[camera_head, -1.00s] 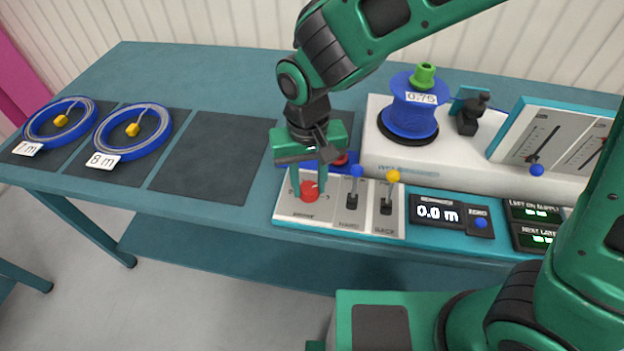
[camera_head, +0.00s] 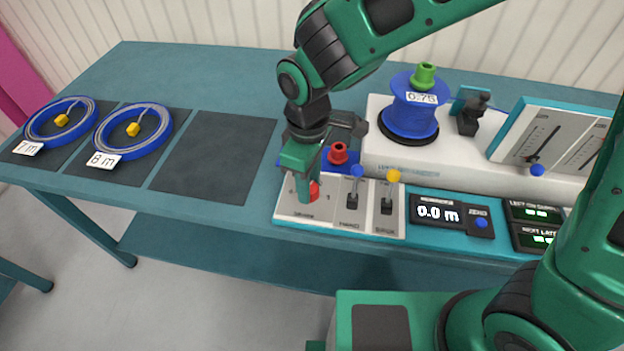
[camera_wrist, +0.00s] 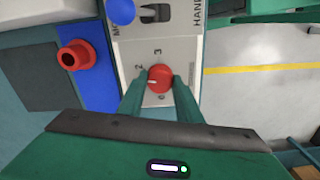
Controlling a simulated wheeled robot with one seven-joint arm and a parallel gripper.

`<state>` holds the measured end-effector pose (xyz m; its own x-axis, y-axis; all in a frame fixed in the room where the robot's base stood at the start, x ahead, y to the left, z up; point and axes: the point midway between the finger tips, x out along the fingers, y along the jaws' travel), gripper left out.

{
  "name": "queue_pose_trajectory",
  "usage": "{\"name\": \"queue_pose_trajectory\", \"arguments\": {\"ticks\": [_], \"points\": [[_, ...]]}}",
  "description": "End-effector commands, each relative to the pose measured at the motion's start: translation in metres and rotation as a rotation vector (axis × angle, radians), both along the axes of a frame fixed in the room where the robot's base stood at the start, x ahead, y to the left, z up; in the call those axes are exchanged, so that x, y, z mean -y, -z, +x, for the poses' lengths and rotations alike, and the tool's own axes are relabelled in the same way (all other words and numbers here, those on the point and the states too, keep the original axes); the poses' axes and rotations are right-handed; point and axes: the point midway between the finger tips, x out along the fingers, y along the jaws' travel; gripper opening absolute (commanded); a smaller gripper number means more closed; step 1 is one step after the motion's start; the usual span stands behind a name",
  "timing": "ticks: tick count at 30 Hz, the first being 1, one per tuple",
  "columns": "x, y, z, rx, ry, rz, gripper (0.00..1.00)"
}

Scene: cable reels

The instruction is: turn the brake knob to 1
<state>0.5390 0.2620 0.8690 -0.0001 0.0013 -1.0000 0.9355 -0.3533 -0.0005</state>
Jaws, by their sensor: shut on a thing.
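The red brake knob (camera_head: 314,190) sits on the left end of the pale control panel (camera_head: 285,210). In the wrist view the knob (camera_wrist: 160,78) has a white pointer mark on its left side, close to the printed 2. A 3 is printed above it in that view, and another mark below is hard to read. My gripper (camera_wrist: 160,84) points down with one finger on each side of the knob and is shut on it. In the head view my gripper (camera_head: 309,190) partly hides the knob, and a printed 1 shows just right of it.
Right of the knob stand a blue-tipped lever (camera_head: 356,172) and a yellow-tipped lever (camera_head: 393,177). A red peg (camera_head: 339,153) on a blue base stands close behind my gripper. A display (camera_head: 437,213) reads 0.0 m. A blue reel (camera_head: 408,118) stands behind.

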Motion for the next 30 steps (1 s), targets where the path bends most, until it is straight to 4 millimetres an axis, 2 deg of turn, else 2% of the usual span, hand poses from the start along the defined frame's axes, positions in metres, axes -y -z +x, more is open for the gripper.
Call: {"name": "queue_pose_trajectory", "arguments": {"ticks": [18,30], "points": [[0.0039,0.0023,-0.0002,-0.005,-0.539,-0.007,0.09],[0.0043,0.0024,0.0002,-0.006,-0.714,-0.007,0.09]]}}
